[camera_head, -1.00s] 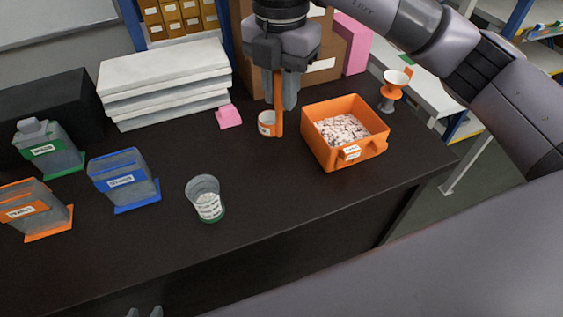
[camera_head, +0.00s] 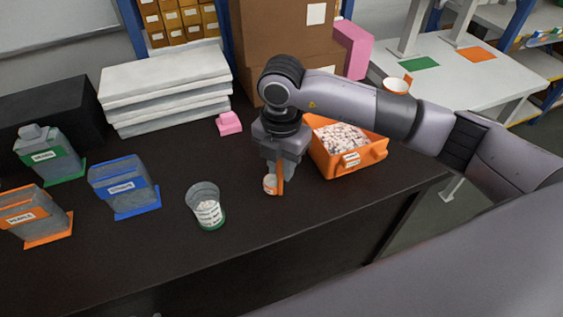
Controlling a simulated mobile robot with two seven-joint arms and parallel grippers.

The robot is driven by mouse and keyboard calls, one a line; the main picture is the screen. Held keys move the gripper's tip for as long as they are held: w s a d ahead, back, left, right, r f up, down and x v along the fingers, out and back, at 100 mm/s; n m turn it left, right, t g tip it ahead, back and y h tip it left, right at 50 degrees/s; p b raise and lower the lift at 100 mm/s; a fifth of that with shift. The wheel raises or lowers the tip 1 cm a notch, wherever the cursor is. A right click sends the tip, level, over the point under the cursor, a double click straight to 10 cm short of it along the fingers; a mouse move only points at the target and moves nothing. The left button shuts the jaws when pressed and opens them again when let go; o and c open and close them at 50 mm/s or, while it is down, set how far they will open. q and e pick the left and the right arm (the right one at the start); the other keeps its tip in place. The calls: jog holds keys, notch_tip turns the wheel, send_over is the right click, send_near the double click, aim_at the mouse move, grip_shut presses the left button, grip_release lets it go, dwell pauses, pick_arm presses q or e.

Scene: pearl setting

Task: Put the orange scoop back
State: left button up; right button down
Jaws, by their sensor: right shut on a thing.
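The orange scoop (camera_head: 270,185) has a small round cup with a white label and an upright orange handle. My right gripper (camera_head: 279,172) is shut on the handle and holds the scoop upright, left of the orange bin. I cannot tell whether the cup touches the table. The orange bin (camera_head: 372,158) holds pale, speckled pieces and has a label on its front; my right arm hides part of it. Only a tiny tip of my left gripper (camera_head: 157,314) shows at the bottom edge, too little to tell its state.
A clear cup (camera_head: 206,208) with a green base stands front left of the scoop. Blue (camera_head: 126,190), green (camera_head: 48,155) and orange (camera_head: 32,218) labelled containers stand at left. A pink block (camera_head: 229,124) lies behind. An orange stand with a white bowl (camera_head: 396,86) is partly hidden. The front table is clear.

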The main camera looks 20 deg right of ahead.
jog(key=shift+f, duration=0.2)
jog(key=c, duration=1)
grip_release()
jog(key=shift+r, duration=0.2)
jog(key=shift+r, duration=0.2)
notch_tip(320, 180, up, 12)
jog(key=shift+f+b, duration=0.15)
jog(key=shift+b, duration=0.3)
